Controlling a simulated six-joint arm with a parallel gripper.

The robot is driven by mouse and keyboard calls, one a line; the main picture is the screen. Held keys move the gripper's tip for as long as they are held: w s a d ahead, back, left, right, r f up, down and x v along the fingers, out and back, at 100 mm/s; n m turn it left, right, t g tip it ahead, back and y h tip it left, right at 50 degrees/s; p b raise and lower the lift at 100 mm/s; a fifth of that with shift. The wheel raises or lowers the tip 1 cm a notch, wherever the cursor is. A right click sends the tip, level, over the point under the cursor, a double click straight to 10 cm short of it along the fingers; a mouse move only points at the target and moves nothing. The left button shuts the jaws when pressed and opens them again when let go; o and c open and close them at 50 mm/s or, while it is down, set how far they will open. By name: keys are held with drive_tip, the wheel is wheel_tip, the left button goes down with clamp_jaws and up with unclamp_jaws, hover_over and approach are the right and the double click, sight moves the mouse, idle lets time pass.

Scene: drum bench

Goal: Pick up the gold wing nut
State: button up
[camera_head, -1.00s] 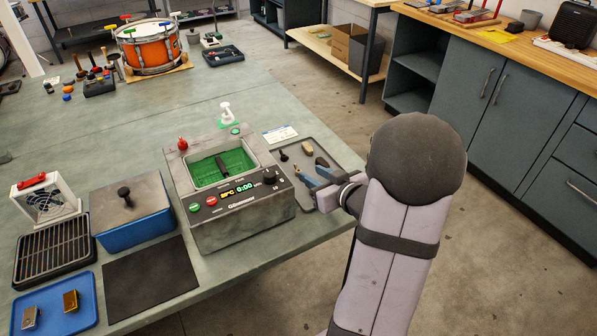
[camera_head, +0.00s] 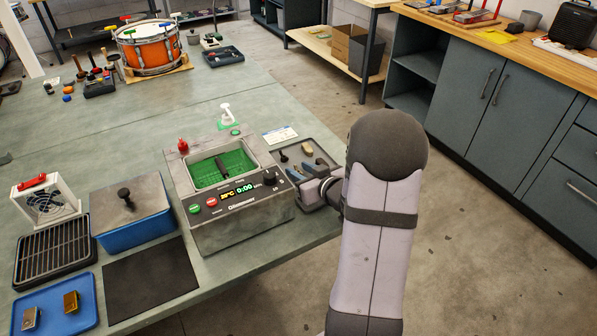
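I cannot pick out a gold wing nut for certain in the head view. My gripper (camera_head: 302,173) has bluish fingers and is low over the dark grey tray (camera_head: 318,152), just right of the green-basin machine. Small dark and tan items (camera_head: 307,149) lie in that tray beyond my fingers. The near part of the tray is hidden by my gripper and wrist. The fingers are too small to show whether they are open or shut, or whether anything is between them.
The machine with a green basin (camera_head: 240,158) stands close left of my gripper. A blue lidded box (camera_head: 140,231), a black mat (camera_head: 150,280) and a blue tray (camera_head: 50,295) with a gold-coloured block (camera_head: 71,301) are further left. A white card (camera_head: 280,134) lies behind.

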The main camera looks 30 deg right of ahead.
drive_tip(key=shift+w+f, duration=0.1)
drive_tip(key=shift+w, duration=0.15)
drive_tip(key=shift+c, duration=0.6)
clamp_jaws()
wheel_tip(320, 180, up, 10)
drive_tip(key=shift+r+p, duration=0.1)
drive_tip(key=shift+p, duration=0.8)
